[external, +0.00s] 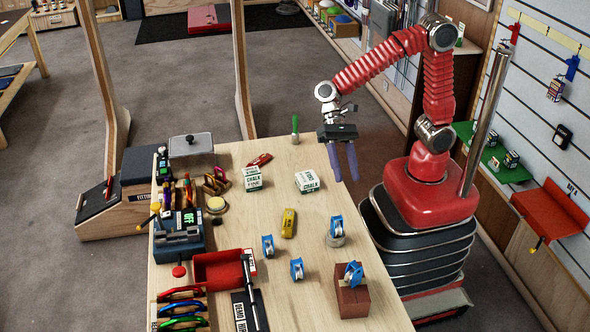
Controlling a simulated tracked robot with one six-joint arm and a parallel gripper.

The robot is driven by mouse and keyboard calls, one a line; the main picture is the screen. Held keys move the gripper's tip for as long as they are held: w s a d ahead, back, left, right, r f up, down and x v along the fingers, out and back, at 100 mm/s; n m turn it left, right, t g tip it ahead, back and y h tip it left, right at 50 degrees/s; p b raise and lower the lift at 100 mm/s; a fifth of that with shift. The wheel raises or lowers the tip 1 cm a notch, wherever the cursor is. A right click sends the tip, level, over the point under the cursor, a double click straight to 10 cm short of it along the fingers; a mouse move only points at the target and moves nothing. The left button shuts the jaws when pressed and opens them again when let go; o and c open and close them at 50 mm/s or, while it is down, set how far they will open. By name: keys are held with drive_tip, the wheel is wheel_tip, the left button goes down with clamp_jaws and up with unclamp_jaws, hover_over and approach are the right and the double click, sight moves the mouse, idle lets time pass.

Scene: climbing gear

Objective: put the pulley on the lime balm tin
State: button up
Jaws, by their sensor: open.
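Several blue pulleys are on the wooden table. One pulley (267,246) and another pulley (296,269) stand on the bare top. A third pulley (336,227) sits on a round silvery tin (336,240), and a fourth (354,274) is on a brown block (352,300). A small round tin with a yellowish lid (216,204) stands at the left; I cannot tell whether this is the lime balm tin. My gripper (343,175), with purple fingers, is open and empty, raised near the table's right edge, apart from all the pulleys.
Two chalk boxes (308,182) (253,179) and a yellow item (288,223) lie mid-table. A red tray (215,268), carabiners (182,308) and a blue-grey device (180,236) crowd the left side. A green-topped upright item (295,128) stands at the back. Bare wood surrounds the pulleys.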

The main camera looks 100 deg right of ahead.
drive_tip(key=s+d+r+n+t+h, duration=0.1)
drive_tip(key=s+d+n+t+h, duration=0.2)
drive_tip(key=d, duration=0.6)
drive_tip(key=s+d+r+n+t+h, duration=0.1)
drive_tip(key=s+d+n+t+h, duration=0.1)
drive_tip(key=s+d+n+h, duration=0.5)
drive_tip(key=s+d+n, duration=0.2)
drive_tip(key=s+n, duration=0.1)
drive_tip(key=s, duration=0.1)
drive_tip(key=shift+d+r+t, duration=0.2)
drive_tip(key=shift+d+t, duration=0.2)
